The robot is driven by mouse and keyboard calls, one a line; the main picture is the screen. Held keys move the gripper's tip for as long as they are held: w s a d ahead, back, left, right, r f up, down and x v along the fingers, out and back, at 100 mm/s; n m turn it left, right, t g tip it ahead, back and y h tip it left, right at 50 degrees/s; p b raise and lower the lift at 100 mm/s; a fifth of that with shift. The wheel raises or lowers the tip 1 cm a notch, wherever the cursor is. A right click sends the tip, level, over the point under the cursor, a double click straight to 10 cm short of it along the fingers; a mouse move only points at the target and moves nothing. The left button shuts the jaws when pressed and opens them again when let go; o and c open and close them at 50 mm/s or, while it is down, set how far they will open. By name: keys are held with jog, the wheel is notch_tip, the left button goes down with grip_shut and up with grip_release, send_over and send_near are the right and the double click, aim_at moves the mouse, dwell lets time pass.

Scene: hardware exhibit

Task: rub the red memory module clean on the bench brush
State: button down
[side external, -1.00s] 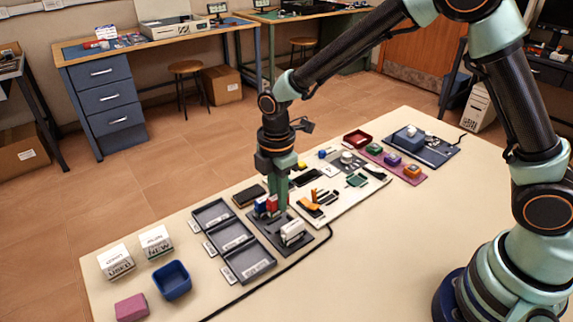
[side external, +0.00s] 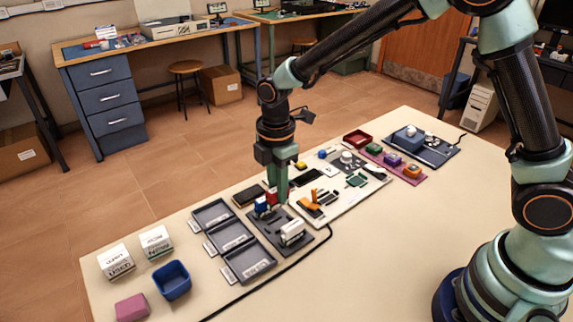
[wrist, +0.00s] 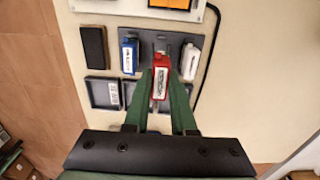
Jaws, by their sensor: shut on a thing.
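The red memory module (wrist: 160,82) is between the two green fingers of my gripper (wrist: 163,92), which is shut on it. In the side external view the module (side external: 271,197) is partly hidden by my gripper (side external: 276,194), low over the dark grey plate (side external: 266,229). I cannot tell whether it touches the plate. A dark oblong block with a brownish edge (wrist: 94,47) lies left of the plate; it also shows in the side external view (side external: 249,195). It may be the bench brush, but its bristles cannot be made out.
A blue module (wrist: 130,56) stands left of the red one and a white module (wrist: 190,63) stands right. Grey labelled trays (side external: 231,236) lie beside the plate. A white board (side external: 341,197) with parts lies beyond. A black cable (side external: 283,268) crosses the bench; its near side is clear.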

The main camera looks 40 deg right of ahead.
dwell(0.3)
jog(key=w+a+r, duration=0.1)
jog(key=w+r, duration=0.1)
jog(key=w, duration=1)
jog(key=shift+w+f, duration=0.1)
jog(key=shift+f, duration=3.2)
jog(key=shift+f, duration=0.45)
jog(key=shift+d, duration=0.15)
jog(key=shift+d, duration=0.9)
jog(key=shift+a, duration=0.1)
